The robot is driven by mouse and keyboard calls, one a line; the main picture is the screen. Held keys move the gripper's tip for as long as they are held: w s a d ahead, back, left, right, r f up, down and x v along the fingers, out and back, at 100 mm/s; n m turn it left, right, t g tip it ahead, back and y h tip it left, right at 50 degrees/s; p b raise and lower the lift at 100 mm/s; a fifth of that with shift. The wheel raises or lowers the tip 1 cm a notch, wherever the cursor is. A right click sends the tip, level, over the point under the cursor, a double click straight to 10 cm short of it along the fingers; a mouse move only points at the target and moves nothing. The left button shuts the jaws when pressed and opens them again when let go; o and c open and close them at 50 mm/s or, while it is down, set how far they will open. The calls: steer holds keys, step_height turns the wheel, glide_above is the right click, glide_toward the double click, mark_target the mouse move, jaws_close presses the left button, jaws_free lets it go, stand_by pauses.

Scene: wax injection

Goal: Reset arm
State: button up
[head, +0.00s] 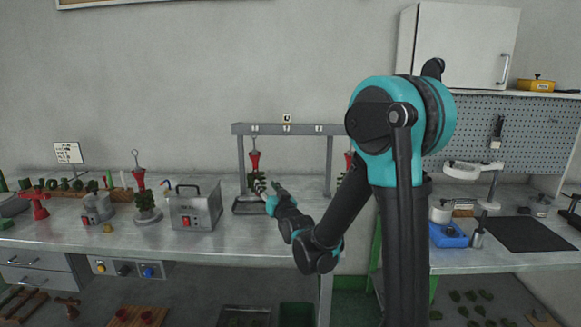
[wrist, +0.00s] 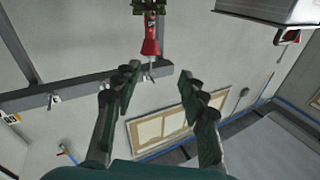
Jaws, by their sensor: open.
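My gripper (wrist: 158,88) is open, with nothing between its two fingers. In the head view, my gripper (head: 275,192) is at the end of my arm, in front of the grey rack (head: 285,129) and just right of a hanging tree. That tree has a red funnel-shaped base (head: 254,161) with dark green pieces below it. In the wrist view, a red base (wrist: 150,38) with green pieces is past the fingertips and apart from them. A second red base (head: 348,160) at the rack's right is partly hidden by my arm.
A metal tray (head: 246,207) lies under the rack. Left on the bench are a grey box with a handle (head: 194,206), a standing tree (head: 143,200) and a smaller machine (head: 97,209). Right are a blue scale (head: 448,236) and a dark mat (head: 517,235).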

steer(key=s+d+f+g+h, duration=0.1)
steer(key=s+d+f+g, duration=0.1)
steer(key=d, duration=0.3)
steer(key=s+d+f+g+h, duration=0.1)
steer(key=s+d+f+h, duration=0.1)
steer(key=s+d+f, duration=0.2)
steer(key=s+d+f+m+g+h, duration=0.1)
steer(key=s+d+f+g, duration=0.1)
steer(key=d, duration=0.4)
steer(key=shift+s+f+g+h, duration=0.15)
steer(key=shift+s+f, duration=0.1)
steer(key=shift+f, duration=0.4)
steer(key=shift+s+f+g+h, duration=0.15)
steer(key=shift+s+f, duration=0.1)
steer(key=shift+f, duration=0.35)
steer(key=s+d+f+g+h, duration=0.1)
steer(key=s+d+f+g, duration=0.2)
steer(key=s, duration=0.8)
steer(key=s+d+f+m+g+h, duration=0.1)
steer(key=s+d+f+g, duration=0.3)
steer(key=s+d+f, duration=0.4)
steer(key=s+d+h, duration=0.1)
steer(key=s, duration=0.2)
steer(key=shift+m+g, duration=0.3)
